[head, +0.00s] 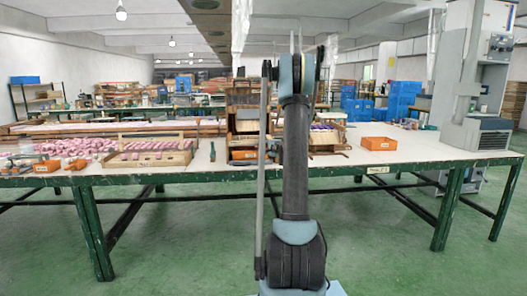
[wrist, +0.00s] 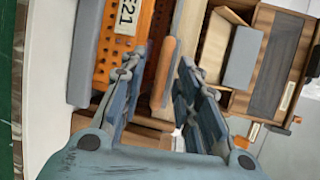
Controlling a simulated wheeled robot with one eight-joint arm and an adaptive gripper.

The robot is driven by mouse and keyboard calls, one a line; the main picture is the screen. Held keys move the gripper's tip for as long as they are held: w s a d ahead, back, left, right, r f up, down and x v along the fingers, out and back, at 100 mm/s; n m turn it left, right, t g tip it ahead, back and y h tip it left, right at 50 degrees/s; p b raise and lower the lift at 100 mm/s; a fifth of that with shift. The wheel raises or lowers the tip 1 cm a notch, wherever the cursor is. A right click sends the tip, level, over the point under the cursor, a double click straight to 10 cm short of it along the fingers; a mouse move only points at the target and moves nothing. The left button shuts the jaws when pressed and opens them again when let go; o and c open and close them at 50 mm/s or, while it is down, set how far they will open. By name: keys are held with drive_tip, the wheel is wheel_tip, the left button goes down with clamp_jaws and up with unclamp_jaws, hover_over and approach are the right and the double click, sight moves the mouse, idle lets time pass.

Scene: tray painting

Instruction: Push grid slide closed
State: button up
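A wooden stand with shelves and compartments (head: 245,95) is on the long table, left of my arm in the head view. Its wooden compartments (wrist: 215,45) fill the upper right of the wrist view. No grid slide can be picked out for certain. A rounded brown wooden bar (wrist: 166,62) on a pale wooden strip lies between my fingertips in the wrist view. My gripper (wrist: 160,72) is open, one finger on each side of the bar. I cannot tell whether either finger touches it. In the head view my arm hides the gripper and part of the stand.
An orange perforated bin labelled E21 (wrist: 108,45) lies close to the left finger. Another orange bin (head: 379,143) sits right of my arm on the table (head: 420,150). A wooden tray of pink pieces (head: 120,160) is at the left. The table's right part has free room.

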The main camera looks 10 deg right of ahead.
drive_tip(key=v, duration=1.2)
drive_tip(key=shift+f, duration=0.1)
drive_tip(key=s+a+f+n+g, duration=0.1)
drive_tip(key=s+a+n+g, duration=0.25)
drive_tip(key=s+a, duration=0.65)
drive_tip(key=s+a+n+g, duration=0.3)
drive_tip(key=s+a+n, duration=0.25)
drive_tip(key=s, duration=0.75)
drive_tip(key=s+d+f+n+g+h, duration=0.1)
drive_tip(key=s+f, duration=0.3)
drive_tip(key=s, duration=0.6)
drive_tip(key=s+f+n+g+h, duration=0.2)
drive_tip(key=s+f+n+g, duration=0.1)
drive_tip(key=s, duration=0.7)
drive_tip(key=s+d+f+n+g+h, duration=0.1)
drive_tip(key=s+f, duration=0.4)
drive_tip(key=s, duration=0.5)
drive_tip(key=shift+s+d+n+g+h, duration=0.3)
drive_tip(key=shift+s+n+g+h, duration=0.1)
drive_tip(key=shift+n+g, duration=0.25)
drive_tip(key=shift+w+f, duration=0.15)
